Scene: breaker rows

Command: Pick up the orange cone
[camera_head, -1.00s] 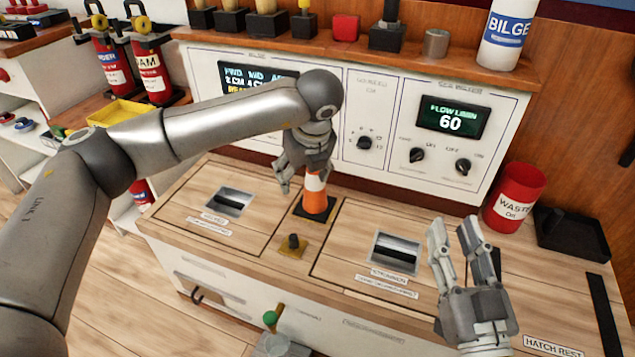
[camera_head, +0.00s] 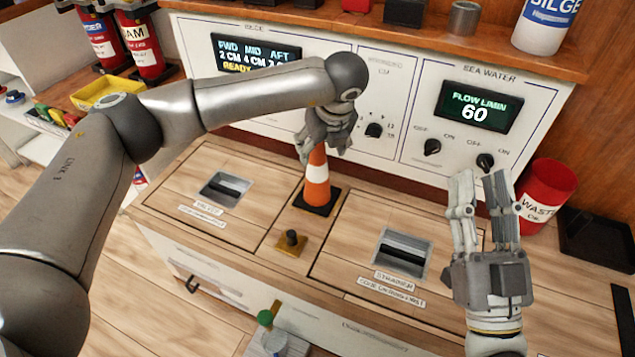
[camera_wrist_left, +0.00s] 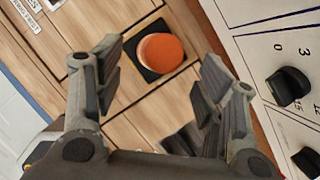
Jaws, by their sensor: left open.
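The orange cone (camera_head: 318,181) with a white band and a black square base stands upright on the wooden counter, between the two hatches. In the left wrist view the cone (camera_wrist_left: 160,53) shows from above, ahead of and between the open fingers. My left gripper (camera_head: 322,150) is over the cone's top, pointing down, open; in the head view its fingers partly hide the tip. It also shows in the left wrist view (camera_wrist_left: 155,85). Whether a finger touches the cone I cannot tell. My right gripper (camera_head: 483,190) is empty, fingers apart and pointing up, over the counter's right part.
The control panel (camera_head: 390,110) with knobs rises close behind the cone. A small black knob on a brass plate (camera_head: 291,243) is in front of it. Hatches with recessed handles lie left (camera_head: 226,189) and right (camera_head: 402,253). A red waste can (camera_head: 545,195) stands at right.

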